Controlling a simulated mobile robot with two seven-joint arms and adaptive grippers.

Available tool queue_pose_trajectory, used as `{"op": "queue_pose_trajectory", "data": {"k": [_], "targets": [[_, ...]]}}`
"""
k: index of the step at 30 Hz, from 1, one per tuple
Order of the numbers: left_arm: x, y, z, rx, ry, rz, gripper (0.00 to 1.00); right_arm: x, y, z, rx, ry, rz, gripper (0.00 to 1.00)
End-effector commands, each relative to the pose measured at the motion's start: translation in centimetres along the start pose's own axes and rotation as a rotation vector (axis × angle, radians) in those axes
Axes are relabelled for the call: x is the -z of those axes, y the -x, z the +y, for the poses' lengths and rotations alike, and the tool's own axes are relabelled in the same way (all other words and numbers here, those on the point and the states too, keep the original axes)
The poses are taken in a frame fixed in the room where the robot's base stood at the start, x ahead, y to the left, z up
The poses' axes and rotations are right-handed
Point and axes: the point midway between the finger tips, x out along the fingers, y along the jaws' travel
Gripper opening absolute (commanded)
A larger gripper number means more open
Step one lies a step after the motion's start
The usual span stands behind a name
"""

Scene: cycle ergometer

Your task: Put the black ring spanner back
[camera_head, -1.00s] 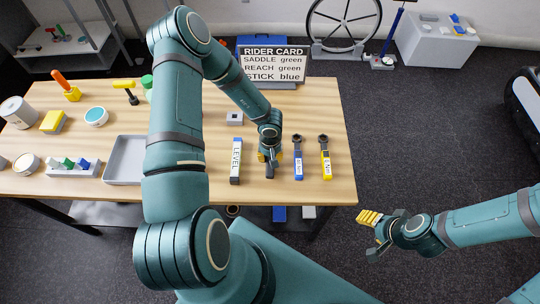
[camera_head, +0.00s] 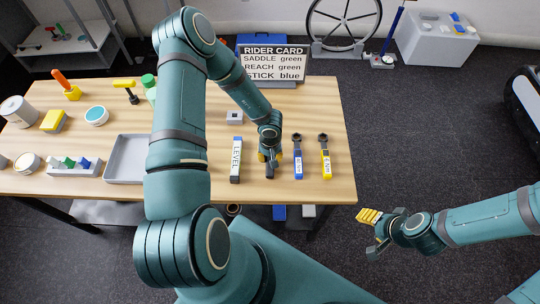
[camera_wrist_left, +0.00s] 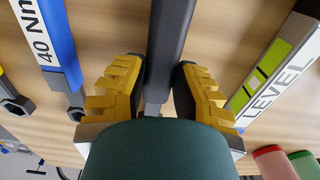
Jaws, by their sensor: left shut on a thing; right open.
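The black ring spanner (camera_wrist_left: 171,35) runs between the yellow-padded fingers of my left gripper (camera_wrist_left: 157,88) in the left wrist view. In the head view my left gripper (camera_head: 269,157) is low over the front part of the table, and only the dark end of the spanner (camera_head: 269,172) shows below it. The spanner's ring end is hidden, and I cannot tell whether it touches the tabletop. My right gripper (camera_head: 371,233) is open and empty, off the table's right side.
Blue (camera_head: 298,160) and yellow (camera_head: 325,160) spanners lie just right of my left gripper; a level (camera_head: 236,160) lies left. A rider card (camera_head: 273,64) stands at the back. A grey tray (camera_head: 124,171) and several small items occupy the table's left.

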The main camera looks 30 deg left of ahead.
Motion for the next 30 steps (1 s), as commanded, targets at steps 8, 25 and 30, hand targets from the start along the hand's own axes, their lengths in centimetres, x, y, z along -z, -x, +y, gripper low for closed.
{"op": "queue_pose_trajectory", "data": {"k": [8, 25, 30], "targets": [[0.03, -0.03, 0.01, 0.0, 0.0, 0.001, 0.0, 0.0, 0.01, -0.01, 0.0, 0.0, 0.0, 0.55], [0.02, -0.16, 0.0, 0.0, 0.0, 0.0, 0.56, 0.0, 0.0, 0.0, 0.0, 0.0, 0.0, 0.55], [0.03, 0.2, -0.01, 0.001, 0.0, 0.001, 0.56, 0.01, 0.0, 0.0, 0.0, 0.0, 0.0, 0.55]]}}
